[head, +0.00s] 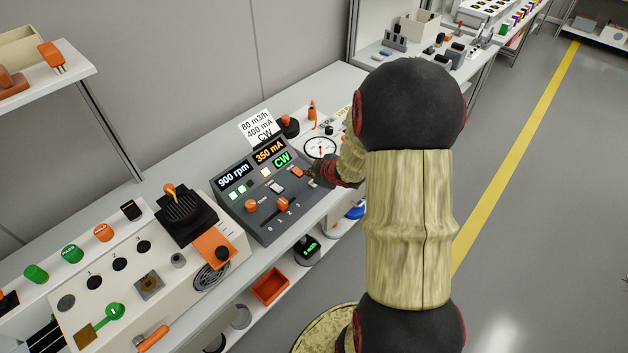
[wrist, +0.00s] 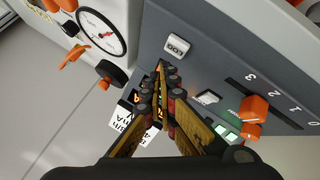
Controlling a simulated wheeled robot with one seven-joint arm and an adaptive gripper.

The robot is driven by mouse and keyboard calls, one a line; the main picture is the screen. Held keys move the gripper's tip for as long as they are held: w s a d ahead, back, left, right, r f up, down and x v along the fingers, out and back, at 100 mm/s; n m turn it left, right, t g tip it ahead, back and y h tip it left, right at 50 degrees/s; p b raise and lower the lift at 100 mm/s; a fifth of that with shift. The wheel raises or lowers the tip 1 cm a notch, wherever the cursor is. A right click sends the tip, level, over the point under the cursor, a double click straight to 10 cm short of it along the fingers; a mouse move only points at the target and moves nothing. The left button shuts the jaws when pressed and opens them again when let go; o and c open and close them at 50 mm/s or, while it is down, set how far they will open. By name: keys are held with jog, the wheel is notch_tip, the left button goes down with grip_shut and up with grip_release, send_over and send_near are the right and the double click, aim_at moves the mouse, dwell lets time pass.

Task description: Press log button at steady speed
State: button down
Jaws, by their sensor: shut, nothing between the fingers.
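The log button (wrist: 177,47) is a small pale square key marked LOG on the dark grey control panel (wrist: 215,60) in the wrist view. My gripper (wrist: 161,68) is shut and empty, its fingertips just below the button in the picture; I cannot tell whether they touch the panel. In the head view, my gripper (head: 316,172) is at the right edge of the panel (head: 268,228), and I cannot make out the button there. The panel's displays (head: 252,166) read 900 rpm, 350 mA and CW.
A white card (head: 260,127) reading 80 m3/h, 400 mA, CW stands behind the panel. A dial gauge (head: 320,147) is to its right. Orange knobs (head: 281,204) and a black joystick (head: 177,203) are to the left of my gripper. Open floor (head: 545,220) lies right.

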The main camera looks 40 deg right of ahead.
aim_at(312, 184)
jog(key=shift+r+p, duration=1.75)
jog(key=shift+r, duration=0.3)
jog(key=shift+f, duration=0.1)
jog(key=s+d+m+g+h, duration=0.2)
jog(key=s+m+g, duration=0.4)
jog(key=s, duration=0.7)
jog(key=s+a+r+t+y, duration=0.1)
jog(key=s+a+r, duration=0.1)
jog(key=a+r, duration=0.6)
jog(key=s+a+r+y, duration=0.1)
jog(key=s+a+r, duration=0.2)
jog(key=a+r, duration=0.4)
jog(key=s+a+r+t+y, duration=0.1)
jog(key=a+r, duration=0.7)
jog(key=a, duration=0.9)
jog(key=shift+s+a+r+t+y, duration=0.15)
jog(key=shift+s+r+t+y, duration=0.15)
jog(key=shift+s+y, duration=0.6)
